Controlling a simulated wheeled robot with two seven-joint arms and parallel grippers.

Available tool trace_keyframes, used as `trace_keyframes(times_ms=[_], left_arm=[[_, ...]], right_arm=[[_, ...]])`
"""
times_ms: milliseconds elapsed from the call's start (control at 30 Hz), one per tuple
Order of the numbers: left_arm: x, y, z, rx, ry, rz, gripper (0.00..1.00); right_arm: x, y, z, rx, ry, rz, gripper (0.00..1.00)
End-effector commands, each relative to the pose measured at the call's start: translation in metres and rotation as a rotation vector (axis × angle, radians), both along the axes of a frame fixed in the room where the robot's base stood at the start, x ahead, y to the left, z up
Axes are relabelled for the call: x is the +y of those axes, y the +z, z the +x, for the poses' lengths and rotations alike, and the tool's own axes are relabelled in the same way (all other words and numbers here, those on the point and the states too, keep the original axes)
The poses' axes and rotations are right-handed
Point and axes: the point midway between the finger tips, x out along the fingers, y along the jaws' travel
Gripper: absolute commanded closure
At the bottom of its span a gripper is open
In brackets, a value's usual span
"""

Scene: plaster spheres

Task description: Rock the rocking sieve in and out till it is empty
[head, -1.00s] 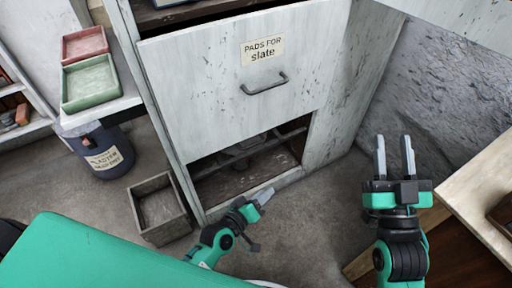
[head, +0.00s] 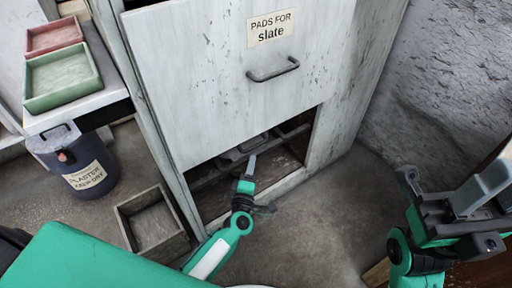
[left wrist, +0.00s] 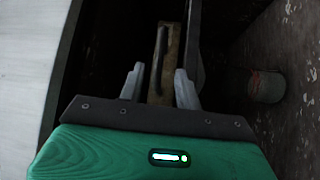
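A wooden bar with a dark upright handle (left wrist: 158,55) shows in the left wrist view, inside a dark space. It may be part of the rocking sieve; its body is too dark to make out. In the head view a dim grey shape (head: 238,152) lies inside the low opening of the cabinet. My left gripper (left wrist: 158,88) is open, its two fingers apart, with the bar and handle in line with the gap beyond them. In the head view the left gripper (head: 251,168) reaches into the opening. My right gripper (head: 492,185) is at the right edge, empty, with its fingers apart.
The cabinet front (head: 215,85), labelled "PADS FOR slate", stands above the opening. A wooden box (head: 178,247) and a plaster bin (head: 62,163) stand to the left, below green (head: 62,77) and red (head: 53,36) trays. A small pot (left wrist: 266,87) shows in the left wrist view.

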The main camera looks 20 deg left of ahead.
Motion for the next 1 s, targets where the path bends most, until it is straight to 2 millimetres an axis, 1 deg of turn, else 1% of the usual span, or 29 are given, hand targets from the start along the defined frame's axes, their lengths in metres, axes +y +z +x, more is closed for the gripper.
trace_keyframes(times_ms=[33,200,300,400,600,867,900,967,1000], left_arm=[[0.001,0.0,0.012,-0.002,0.0,-0.001,0.66],[0.005,0.004,0.045,-0.002,0.0,-0.001,0.66],[0.006,0.007,0.061,-0.002,-0.001,0.0,0.66],[0.008,0.008,0.072,-0.001,0.0,0.001,0.66],[0.009,0.01,0.084,0.001,-0.002,0.001,0.66],[0.009,0.011,0.085,0.001,-0.002,0.001,0.66],[0.009,0.011,0.085,0.001,-0.002,0.001,0.7],[0.009,0.011,0.085,0.001,-0.002,0.001,0.81],[0.009,0.011,0.085,0.001,-0.002,0.001,0.89]], right_arm=[[0.001,-0.002,0.0,-0.007,0.004,0.001,0.64],[0.005,0.0,0.001,-0.02,0.017,0.001,0.64],[0.007,0.002,0.0,-0.03,0.024,0.002,0.64],[0.009,0.003,0.001,-0.033,0.031,0.001,0.64],[0.011,0.005,0.0,-0.038,0.037,0.002,0.64],[0.011,0.006,0.0,-0.04,0.037,0.001,0.64],[0.011,0.006,0.0,-0.04,0.037,0.001,0.64],[0.011,0.006,0.0,-0.04,0.037,0.001,0.64],[0.011,0.006,0.0,-0.04,0.037,0.001,0.64]])
